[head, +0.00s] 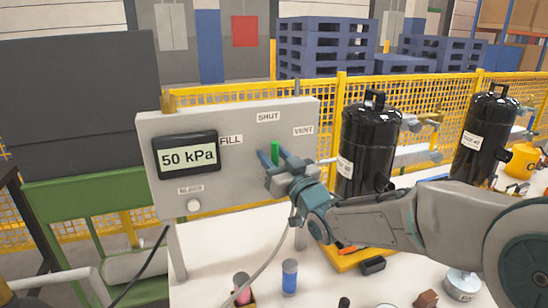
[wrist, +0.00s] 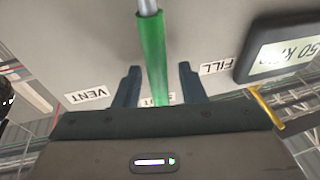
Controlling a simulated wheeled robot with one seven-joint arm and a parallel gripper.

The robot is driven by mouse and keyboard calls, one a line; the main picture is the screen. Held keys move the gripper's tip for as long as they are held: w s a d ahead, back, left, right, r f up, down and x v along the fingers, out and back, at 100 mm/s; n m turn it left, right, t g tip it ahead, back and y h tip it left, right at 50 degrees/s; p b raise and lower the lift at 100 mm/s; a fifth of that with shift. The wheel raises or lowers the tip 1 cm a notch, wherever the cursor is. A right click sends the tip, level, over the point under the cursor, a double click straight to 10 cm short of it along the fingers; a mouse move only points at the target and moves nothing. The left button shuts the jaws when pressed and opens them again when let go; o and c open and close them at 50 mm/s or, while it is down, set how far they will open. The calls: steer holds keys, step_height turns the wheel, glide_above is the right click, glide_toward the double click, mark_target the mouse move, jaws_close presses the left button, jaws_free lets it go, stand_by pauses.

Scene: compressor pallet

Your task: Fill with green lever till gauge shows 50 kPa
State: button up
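The green lever (head: 275,153) on the grey panel (head: 240,120) points up toward the SHUT label (head: 268,117). The FILL label (head: 231,140) is to its left and the VENT label (head: 303,130) to its right. The gauge (head: 187,156) reads 50 kPa. My gripper (head: 270,160) is at the lever. In the wrist view my gripper (wrist: 158,85) is open, with one finger on each side of the green lever (wrist: 152,60) and a gap on both sides. The gauge (wrist: 283,47) is partly cut off there.
A white knob (head: 194,205) sits below the gauge. Black tanks (head: 370,145) stand right of the panel behind my arm. A yellow fence (head: 430,105) runs behind.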

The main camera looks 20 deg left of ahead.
steer(key=b+v, duration=0.1)
steer(key=v, duration=1.3)
steer(key=shift+a+f, duration=0.1)
steer(key=shift+a, duration=0.05)
